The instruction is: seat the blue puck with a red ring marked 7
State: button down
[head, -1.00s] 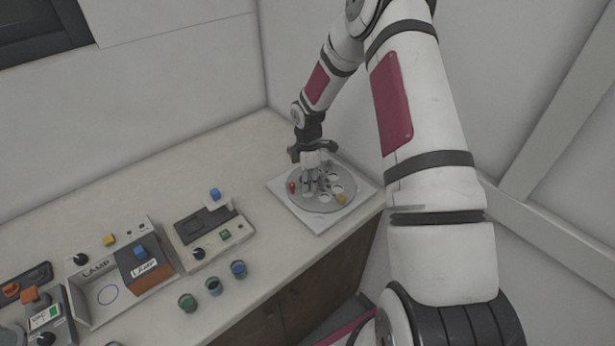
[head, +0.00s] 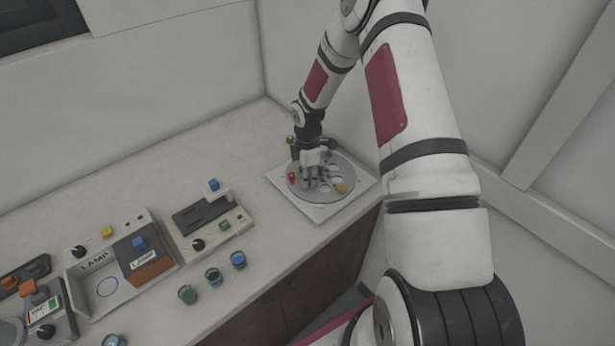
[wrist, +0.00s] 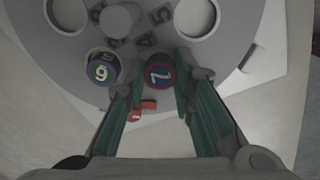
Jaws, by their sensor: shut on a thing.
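The blue puck with a red ring (wrist: 158,75) marked 7 shows in the wrist view between the two fingers of my gripper (wrist: 157,84). My gripper is shut on it, over the near part of a round grey plate (wrist: 35,25). I cannot tell how high the puck stands over the plate. In the head view my gripper (head: 311,183) points down over the left part of the grey plate (head: 325,198); the puck is hidden there. A puck with a green and purple ring (wrist: 101,70) sits just left of the left finger.
The plate has several round openings, one (wrist: 195,15) at the top right. A lamp box (head: 120,265) and a control box (head: 212,222) stand left.

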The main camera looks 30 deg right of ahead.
jog(key=c, duration=1.3)
grip_release()
jog(key=shift+f, duration=0.15)
